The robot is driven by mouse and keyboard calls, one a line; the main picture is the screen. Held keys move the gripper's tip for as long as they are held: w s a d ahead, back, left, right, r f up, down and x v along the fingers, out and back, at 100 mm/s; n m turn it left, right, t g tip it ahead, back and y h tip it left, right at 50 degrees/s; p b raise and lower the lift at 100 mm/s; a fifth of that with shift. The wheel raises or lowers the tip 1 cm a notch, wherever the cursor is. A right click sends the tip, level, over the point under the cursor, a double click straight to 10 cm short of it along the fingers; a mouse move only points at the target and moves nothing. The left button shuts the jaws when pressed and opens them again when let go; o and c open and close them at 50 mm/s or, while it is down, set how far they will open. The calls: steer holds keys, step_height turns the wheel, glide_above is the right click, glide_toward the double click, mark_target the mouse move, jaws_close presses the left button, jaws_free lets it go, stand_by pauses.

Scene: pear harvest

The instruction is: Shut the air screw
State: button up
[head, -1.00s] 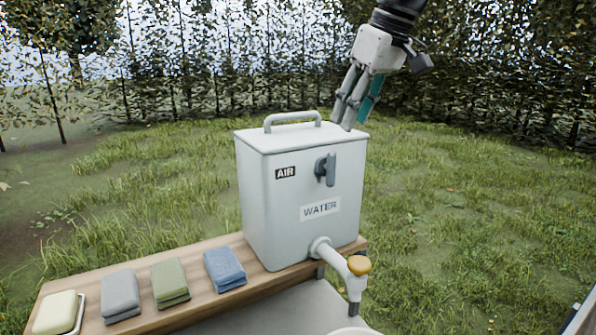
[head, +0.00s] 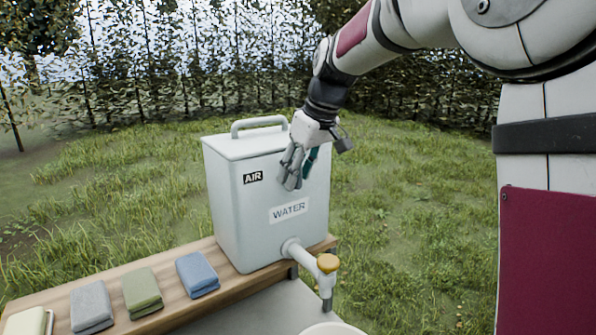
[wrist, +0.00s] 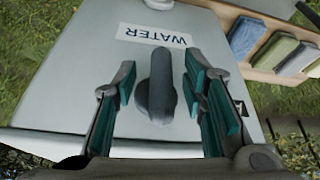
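The water tank (head: 232,210) is a pale grey box with a top handle, an AIR label (head: 253,177) and a WATER label (head: 289,211). My gripper (head: 291,183) is at the tank's front face, right of the AIR label, and hides the air screw in the head view. In the wrist view, the air screw (wrist: 156,86) is a dark grey lever-like knob, its long side in line with my fingers. My gripper (wrist: 158,76) is open, one teal-padded finger on each side of the knob. Gaps show on both sides, narrower on the right.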

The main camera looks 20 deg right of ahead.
jaws_close()
steer(key=shift+d+y, duration=0.1)
steer(key=shift+y, duration=0.2)
steer(key=shift+w+d+m+g+y+b, duration=0.15)
steer(key=shift+m+g+y+b, duration=0.25)
steer(key=shift+y, duration=0.8)
steer(key=m+g+y, duration=0.1)
steer(key=y, duration=0.4)
steer(key=shift+f, duration=0.15)
steer(key=m+y, duration=0.1)
steer(key=y, duration=0.3)
steer(key=shift+g, duration=0.3)
steer(key=shift+f+m+y, duration=0.15)
steer(key=shift+m+y, duration=0.75)
steer(key=shift+y, duration=1.4)
